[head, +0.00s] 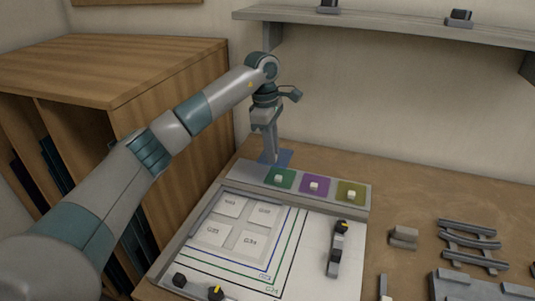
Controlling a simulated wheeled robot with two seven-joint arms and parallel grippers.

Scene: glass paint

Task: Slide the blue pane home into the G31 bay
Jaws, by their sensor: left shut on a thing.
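My left gripper (270,158) points straight down and is shut at the blue pane (285,156), at the back left end of the pane rack. The fingers cover part of the pane, and its knob is hidden. I cannot tell whether the pane touches the rack or is just above it. The white board (320,235) in front carries a two-by-two group of pale bays. The front bays read G33 (212,234) and G34 (248,243); the small back labels are hard to read, so I cannot pick out G31 surely. My right gripper is out of view.
Green (289,173), purple (324,182) and olive (360,188) panes with white knobs lie in the rack. Dark and yellow-topped clamps (333,262) stand on the board. Grey rails (470,240) lie at right. A wooden cabinet (150,60) stands left; a shelf (400,22) hangs above.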

